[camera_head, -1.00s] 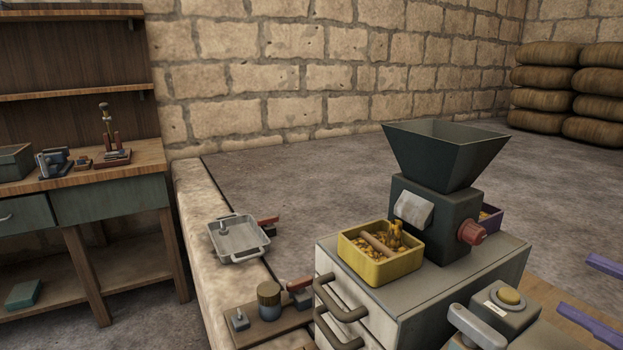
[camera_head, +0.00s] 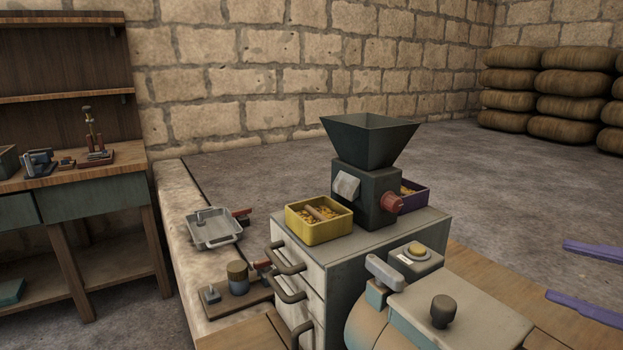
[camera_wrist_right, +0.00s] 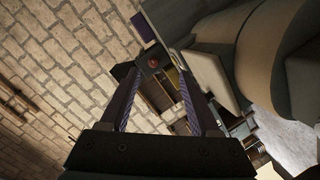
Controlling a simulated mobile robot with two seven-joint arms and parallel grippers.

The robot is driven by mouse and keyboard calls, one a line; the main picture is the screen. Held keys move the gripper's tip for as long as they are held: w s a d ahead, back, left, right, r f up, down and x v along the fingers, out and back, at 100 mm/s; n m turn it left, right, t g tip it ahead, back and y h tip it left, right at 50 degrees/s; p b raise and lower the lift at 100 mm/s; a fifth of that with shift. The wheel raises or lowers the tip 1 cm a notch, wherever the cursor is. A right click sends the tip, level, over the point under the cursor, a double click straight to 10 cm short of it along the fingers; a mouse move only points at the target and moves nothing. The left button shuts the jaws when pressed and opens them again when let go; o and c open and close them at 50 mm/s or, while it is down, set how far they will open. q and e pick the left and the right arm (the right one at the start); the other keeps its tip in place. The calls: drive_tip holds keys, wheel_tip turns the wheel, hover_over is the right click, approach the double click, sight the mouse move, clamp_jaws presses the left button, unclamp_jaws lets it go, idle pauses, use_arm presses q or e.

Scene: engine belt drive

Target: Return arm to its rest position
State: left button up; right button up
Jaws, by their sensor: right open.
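My right gripper (camera_head: 557,269) shows at the right edge of the head view as two purple fingers, spread apart with nothing between them. It is off to the right of the grinder, above the floor in the picture. In the right wrist view the same gripper (camera_wrist_right: 157,80) points its parted fingers toward the cabinet area, and the gap is empty. The rest of the right arm is outside the head view. My left gripper is in neither view.
A dark grinder with a hopper (camera_head: 368,140) stands on a grey drawer cabinet (camera_head: 400,235), between a yellow box (camera_head: 320,232) and a purple box (camera_head: 414,199). A metal tray (camera_head: 214,230) lies on the stone ledge. A workbench (camera_head: 100,170) stands left; sacks (camera_head: 550,95) are stacked back right.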

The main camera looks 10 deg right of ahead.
drive_tip(key=s+f+m+g+h, duration=0.2)
drive_tip(key=s+m+g+h, duration=0.4)
drive_tip(key=s+g+h, duration=0.7)
drive_tip(key=s+a+f+m+t+y, duration=0.1)
drive_tip(key=s+a+m+y, duration=0.15)
drive_tip(key=a, duration=0.35)
drive_tip(key=s+a+f+m+y, duration=0.1)
drive_tip(key=a+f+m+y, duration=0.15)
drive_tip(key=a, duration=0.25)
drive_tip(key=s+a+f+m+t+y, duration=0.1)
drive_tip(key=s+a+y, duration=0.1)
drive_tip(key=a+y, duration=0.3)
wheel_tip(320, 180, up, 42)
drive_tip(key=h+p, duration=0.1)
drive_tip(key=p, duration=4.1)
drive_tip(key=shift+s+a+r+p, duration=0.15)
drive_tip(key=shift+a+r+p, duration=0.05)
drive_tip(key=shift+p, duration=0.2)
